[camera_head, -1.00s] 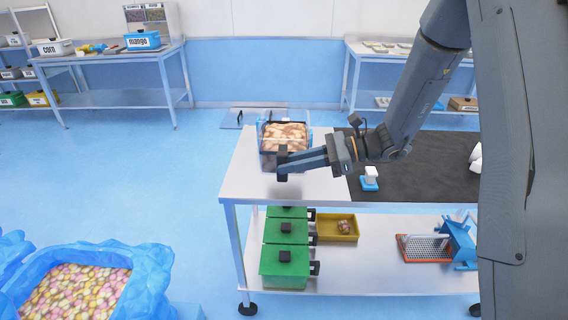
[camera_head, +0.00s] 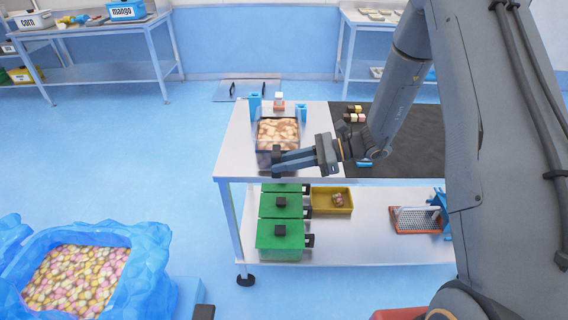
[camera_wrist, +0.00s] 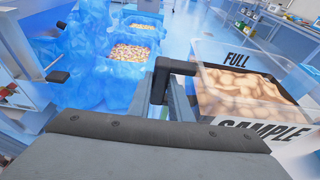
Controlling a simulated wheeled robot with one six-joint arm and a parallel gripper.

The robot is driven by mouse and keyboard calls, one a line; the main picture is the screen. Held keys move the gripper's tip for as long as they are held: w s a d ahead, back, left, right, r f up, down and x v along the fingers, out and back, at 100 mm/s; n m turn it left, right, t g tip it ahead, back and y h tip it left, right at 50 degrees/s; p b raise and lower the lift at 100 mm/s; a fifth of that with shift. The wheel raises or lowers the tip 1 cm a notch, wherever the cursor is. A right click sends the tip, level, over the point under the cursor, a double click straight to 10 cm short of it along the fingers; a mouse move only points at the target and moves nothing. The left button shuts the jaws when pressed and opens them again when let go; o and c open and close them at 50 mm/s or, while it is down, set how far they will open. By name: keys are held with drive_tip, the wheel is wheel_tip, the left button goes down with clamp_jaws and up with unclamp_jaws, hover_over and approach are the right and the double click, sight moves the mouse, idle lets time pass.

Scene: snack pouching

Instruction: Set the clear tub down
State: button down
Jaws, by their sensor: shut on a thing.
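The clear tub (camera_head: 262,158), filled with tan snack pieces, is upright over the left part of the steel table (camera_head: 234,146). It is on the tabletop or just above it; I cannot tell which. In the wrist view the tub (camera_wrist: 240,112) shows at the right, with "FULL" and "SAMPLE" lettering. My gripper (camera_head: 277,160) is at the tub's near side, shut on its black handle (camera_wrist: 174,68). The fingertips are partly hidden in the wrist view.
Blue holders (camera_head: 254,103) and a small orange-and-white item (camera_head: 279,103) stand behind the tub. A dark mat (camera_head: 408,150) with small blocks covers the table's right part. Green lidded bins (camera_head: 279,240) and a yellow tray (camera_head: 331,210) sit on the lower shelf.

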drive_tip(key=shift+f, duration=0.65)
drive_tip(key=c, duration=1.6)
unclamp_jaws()
